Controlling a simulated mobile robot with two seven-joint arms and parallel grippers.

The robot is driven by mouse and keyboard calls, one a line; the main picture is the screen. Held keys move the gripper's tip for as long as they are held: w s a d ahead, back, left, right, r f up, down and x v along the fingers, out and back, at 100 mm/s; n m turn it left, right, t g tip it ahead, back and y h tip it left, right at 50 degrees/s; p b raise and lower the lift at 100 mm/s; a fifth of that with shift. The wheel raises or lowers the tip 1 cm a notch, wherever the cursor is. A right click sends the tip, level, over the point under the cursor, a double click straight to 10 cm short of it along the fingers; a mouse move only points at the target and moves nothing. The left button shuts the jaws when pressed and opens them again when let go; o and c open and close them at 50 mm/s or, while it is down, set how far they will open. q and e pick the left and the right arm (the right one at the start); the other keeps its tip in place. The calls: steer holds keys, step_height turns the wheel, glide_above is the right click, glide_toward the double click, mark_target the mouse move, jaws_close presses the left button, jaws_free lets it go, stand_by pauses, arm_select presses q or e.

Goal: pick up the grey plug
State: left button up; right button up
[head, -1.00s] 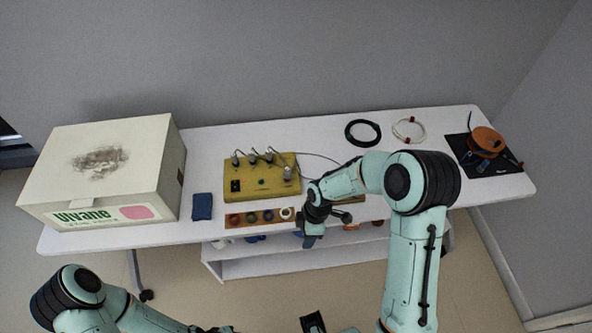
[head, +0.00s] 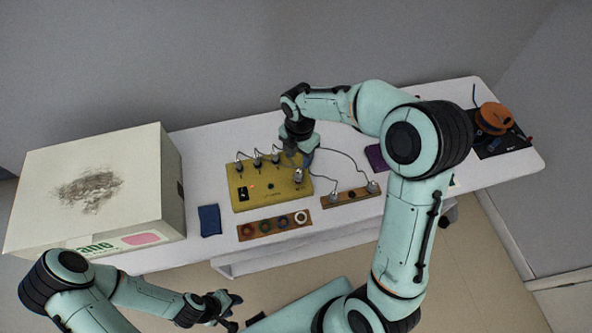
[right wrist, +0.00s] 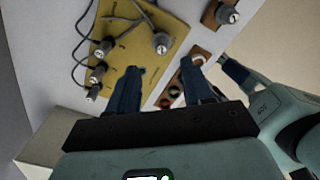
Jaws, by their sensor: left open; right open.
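The yellow box (head: 268,193) carries several grey plugs with dark cables along its back edge, one of them a grey plug (head: 238,167) at the left. Another grey plug (head: 298,175) stands apart near the box's right side. My right gripper (head: 304,158) is over the box's back right, close to that plug, and partly hides the area. In the right wrist view this plug (right wrist: 161,42) lies ahead, between the lines of the open, empty fingers of the right gripper (right wrist: 160,68). My left gripper (head: 230,306) is open, low in front of the table.
A wooden strip (head: 347,194) with grey plugs lies right of the box. A strip with coloured rings (head: 270,225) lies in front. A blue cloth-like item (head: 209,220) and a large carton (head: 85,195) are at left. An orange spool (head: 494,118) is far right.

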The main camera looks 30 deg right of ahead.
mark_target(299, 171)
steer(key=f, duration=0.4)
steer(key=shift+s+f, duration=0.2)
steer(key=shift+f, duration=0.05)
steer(key=shift+w+f, duration=0.1)
steer(key=shift+f, duration=0.35)
step_height(299, 171, down, 5)
steer(key=shift+r, duration=0.15)
jaws_close()
arm_select(q)
steer(key=shift+s+f, duration=0.25)
steer(key=shift+s, duration=0.05)
arm_select(e)
steer(key=shift+r, duration=0.1)
arm_select(q)
steer(key=shift+w+r+p, duration=0.75)
steer(key=shift+w+r, duration=0.35)
steer(key=shift+r, duration=0.05)
arm_select(e)
step_height(299, 171, up, 20)
